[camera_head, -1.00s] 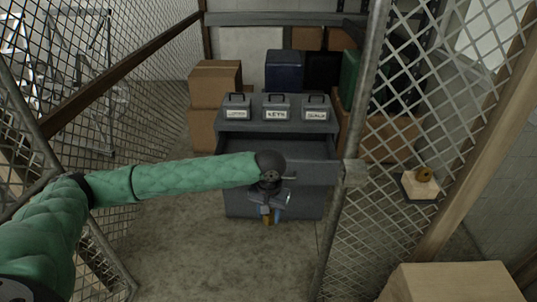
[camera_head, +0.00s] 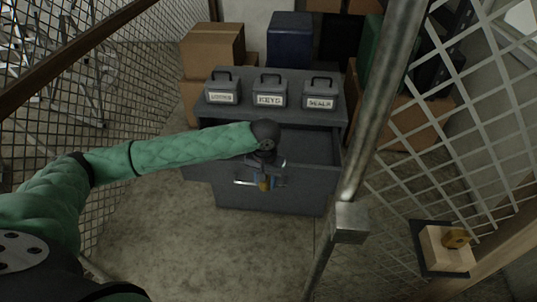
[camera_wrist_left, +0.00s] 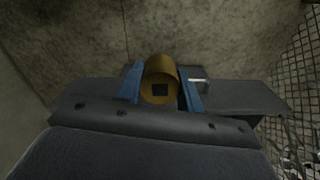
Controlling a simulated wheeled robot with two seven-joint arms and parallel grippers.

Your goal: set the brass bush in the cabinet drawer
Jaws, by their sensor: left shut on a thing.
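The brass bush (camera_head: 265,185) is held between the blue fingertips of my left gripper (camera_head: 266,181). The wrist view shows the bush (camera_wrist_left: 161,72) as a short brass cylinder with a dark square opening in its near end, one finger (camera_wrist_left: 132,84) on each side. The grey cabinet (camera_head: 270,200) stands ahead with its top drawer (camera_head: 312,147) pulled open. The visible inside of the drawer looks empty; my arm hides its left part. In the head view the gripper and bush overlap the drawer front (camera_head: 310,182), near its handle; whether they touch it I cannot tell.
Three labelled grey boxes (camera_head: 270,92) stand on the cabinet top. A mesh gate with a metal post (camera_head: 368,125) is close on the right. Cartons (camera_head: 213,45) stand behind. The floor in front is clear.

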